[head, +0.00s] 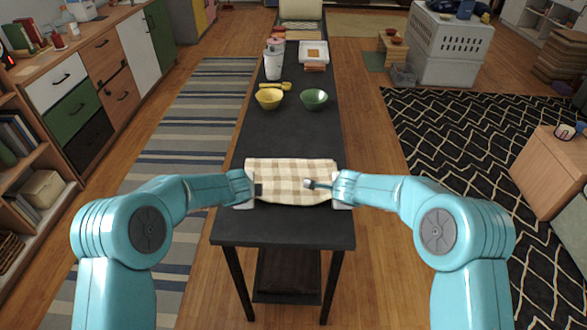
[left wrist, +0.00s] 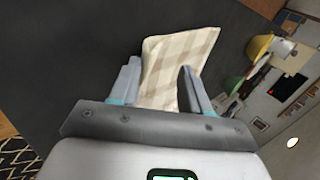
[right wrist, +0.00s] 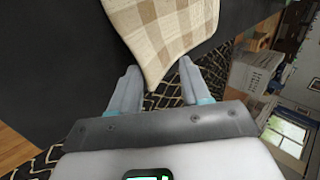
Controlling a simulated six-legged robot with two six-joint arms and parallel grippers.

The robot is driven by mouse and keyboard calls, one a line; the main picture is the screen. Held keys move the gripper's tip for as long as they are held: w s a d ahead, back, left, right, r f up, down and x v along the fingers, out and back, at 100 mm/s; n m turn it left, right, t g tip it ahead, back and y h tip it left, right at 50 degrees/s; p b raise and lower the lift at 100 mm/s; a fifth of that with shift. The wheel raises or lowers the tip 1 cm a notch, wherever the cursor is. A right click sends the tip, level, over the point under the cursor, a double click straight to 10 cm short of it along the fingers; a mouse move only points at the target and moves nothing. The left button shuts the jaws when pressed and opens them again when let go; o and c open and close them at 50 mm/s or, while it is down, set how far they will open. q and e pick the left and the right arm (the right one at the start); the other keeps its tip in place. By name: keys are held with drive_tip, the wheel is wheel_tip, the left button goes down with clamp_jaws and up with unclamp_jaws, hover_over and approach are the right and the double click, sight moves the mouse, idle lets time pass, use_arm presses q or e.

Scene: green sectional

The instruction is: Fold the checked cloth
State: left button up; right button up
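The beige and cream checked cloth (head: 290,170) lies across the near part of the dark table, roughly a wide rectangle. My left gripper (head: 250,191) is at its left edge. In the left wrist view the fingers (left wrist: 160,68) are spread, with part of the cloth (left wrist: 178,55) between them. My right gripper (head: 338,191) is at its right edge. In the right wrist view its fingers (right wrist: 158,68) are spread, with a cloth corner (right wrist: 160,40) reaching between the tips. Whether the fingers touch the cloth is unclear.
The dark table (head: 285,228) is bare just beyond and in front of the cloth. Farther back stand a yellow bowl (head: 269,101), a green bowl (head: 314,100), a yellow utensil (head: 275,86), a white cup (head: 273,68) and a white tray (head: 314,46).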

idle(0.3)
use_arm(q)
drive_tip(key=shift+r, duration=0.3)
use_arm(e)
drive_tip(key=shift+s+r, duration=0.1)
drive_tip(key=shift+r, duration=0.15)
use_arm(q)
drive_tip(key=v, duration=1)
drive_tip(key=shift+r, duration=0.35)
use_arm(e)
drive_tip(key=v, duration=1)
drive_tip(key=shift+w+r, duration=0.25)
drive_tip(key=shift+r, duration=0.2)
use_arm(q)
drive_tip(key=shift+w, duration=0.2)
use_arm(e)
drive_tip(key=shift+f, duration=0.1)
use_arm(q)
drive_tip(key=shift+s, duration=0.1)
use_arm(e)
drive_tip(key=shift+s, duration=0.1)
